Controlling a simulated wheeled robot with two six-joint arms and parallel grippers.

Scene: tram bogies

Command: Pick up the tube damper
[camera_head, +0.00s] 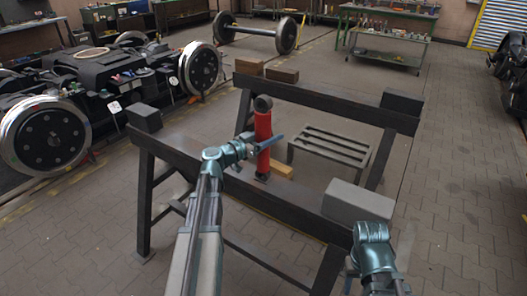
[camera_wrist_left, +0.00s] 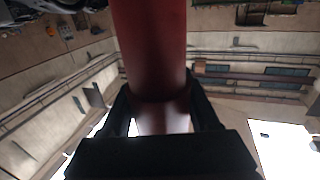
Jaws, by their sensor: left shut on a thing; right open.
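The tube damper (camera_head: 263,133) is a red cylinder with dark end eyes. It stands upright at the black trestle stand, its lower end close to the front beam; I cannot tell whether it touches it. My left gripper (camera_head: 262,144) is shut on the damper's red body from the front left. In the left wrist view the damper (camera_wrist_left: 152,45) runs up between the dark fingers of my left gripper (camera_wrist_left: 162,110). My right gripper (camera_head: 352,270) is at the lower right, apart from the damper and empty; its fingers are mostly hidden behind its wrist.
The black stand (camera_head: 330,99) has two long beams with grey end blocks (camera_head: 358,201). A slatted step (camera_head: 332,146) stands behind.

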